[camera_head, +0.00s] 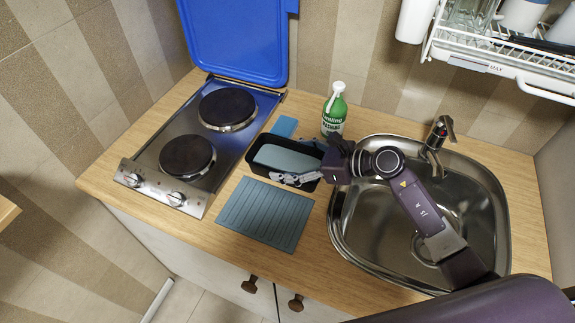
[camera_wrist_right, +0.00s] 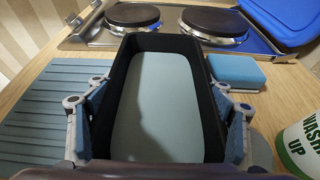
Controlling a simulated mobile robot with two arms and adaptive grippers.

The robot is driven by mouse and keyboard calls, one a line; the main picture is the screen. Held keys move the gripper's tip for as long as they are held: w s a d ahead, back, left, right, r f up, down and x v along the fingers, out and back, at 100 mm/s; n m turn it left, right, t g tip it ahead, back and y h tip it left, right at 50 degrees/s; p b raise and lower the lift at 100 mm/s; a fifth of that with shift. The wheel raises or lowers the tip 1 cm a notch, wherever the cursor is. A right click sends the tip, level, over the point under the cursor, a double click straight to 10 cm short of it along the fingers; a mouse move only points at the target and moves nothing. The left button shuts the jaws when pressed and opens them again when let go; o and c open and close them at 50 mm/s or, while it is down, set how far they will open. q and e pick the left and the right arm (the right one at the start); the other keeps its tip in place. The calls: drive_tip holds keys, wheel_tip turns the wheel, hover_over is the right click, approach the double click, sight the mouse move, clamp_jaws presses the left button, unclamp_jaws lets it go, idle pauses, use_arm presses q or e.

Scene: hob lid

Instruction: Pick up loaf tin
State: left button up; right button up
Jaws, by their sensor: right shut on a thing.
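The loaf tin (camera_head: 258,171) is a black, open oblong tin with a grey-blue inside floor. It is between the hob and the sink, and it fills the middle of the right wrist view (camera_wrist_right: 160,44). My right gripper (camera_head: 299,170) is at the tin's sink-side end, with its fingers (camera_wrist_right: 155,112) against the outside of both long walls, shut on it. The tin looks level and empty. I cannot tell whether its base touches the worktop. My left gripper is not in view.
A ribbed grey-blue mat (camera_head: 265,213) lies in front of the tin. A blue sponge (camera_head: 284,126) lies behind it. A green bottle (camera_head: 334,108) stands behind right. The hob (camera_head: 208,140) with raised blue lid (camera_head: 238,40) is left; the sink (camera_head: 400,245) and tap (camera_head: 437,140) are right.

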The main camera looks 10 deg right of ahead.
drive_tip(key=c, duration=0.8)
drive_tip(key=shift+r, duration=0.1)
drive_tip(key=shift+c, duration=0.3)
drive_tip(key=shift+r, duration=0.1)
